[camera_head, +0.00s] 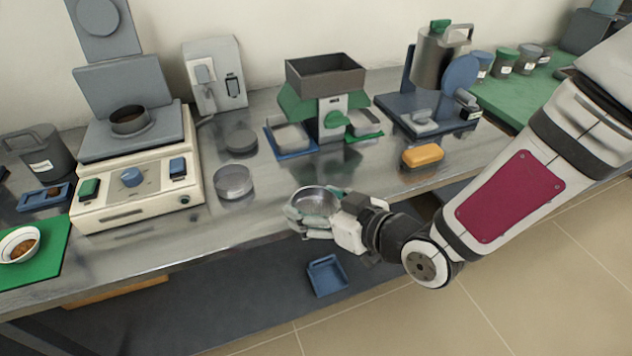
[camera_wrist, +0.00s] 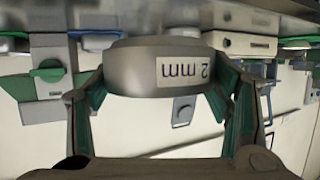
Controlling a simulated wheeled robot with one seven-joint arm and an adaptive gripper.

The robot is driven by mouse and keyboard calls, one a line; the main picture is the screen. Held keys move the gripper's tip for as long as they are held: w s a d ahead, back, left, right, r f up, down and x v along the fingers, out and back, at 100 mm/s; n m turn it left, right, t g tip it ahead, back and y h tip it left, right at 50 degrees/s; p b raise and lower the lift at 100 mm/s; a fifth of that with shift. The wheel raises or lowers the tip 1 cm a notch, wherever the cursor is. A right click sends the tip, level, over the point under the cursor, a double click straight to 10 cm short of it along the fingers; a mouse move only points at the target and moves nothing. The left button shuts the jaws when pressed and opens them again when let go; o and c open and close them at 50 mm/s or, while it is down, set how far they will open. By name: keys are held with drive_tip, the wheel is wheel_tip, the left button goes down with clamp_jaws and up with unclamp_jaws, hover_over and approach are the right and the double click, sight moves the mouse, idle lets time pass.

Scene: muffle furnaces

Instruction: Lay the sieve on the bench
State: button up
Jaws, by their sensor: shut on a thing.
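The sieve (camera_head: 315,203) is a round grey metal ring, held by my gripper (camera_head: 318,212) near the front edge of the steel bench (camera_head: 270,209). In the wrist view the sieve (camera_wrist: 130,72) sits between the two green-padded fingers of my gripper (camera_wrist: 160,88). Its side carries a label reading "2 mm", upside down in that view. The head view does not clearly show whether the sieve touches the bench or hangs above it.
A round metal dish (camera_head: 233,182) and a dark grey disc (camera_head: 240,139) lie left of the sieve. A hopper device (camera_head: 326,85) stands behind it. A blue tray (camera_head: 327,276) is below the bench edge. Bare steel lies between the dish and the sieve.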

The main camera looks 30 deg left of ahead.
drive_tip(key=shift+w+a+f+b, duration=0.15)
drive_tip(key=shift+f+b, duration=0.25)
drive_tip(key=shift+b, duration=1.85)
drive_tip(key=w+a, duration=0.2)
drive_tip(key=w, duration=0.1)
drive_tip(key=w+a, duration=0.2)
drive_tip(key=w, duration=0.2)
drive_tip(key=w+a+f+b, duration=0.1)
drive_tip(key=w+a, duration=0.1)
drive_tip(key=w, duration=0.2)
drive_tip(key=shift+a, duration=0.25)
drive_tip(key=shift+w+a+f, duration=0.15)
drive_tip(key=shift+w+f, duration=0.05)
drive_tip(key=shift+f+b, duration=0.45)
drive_tip(key=shift+f, duration=1.1)
drive_tip(key=shift+f, duration=0.15)
drive_tip(key=o, duration=1.7)
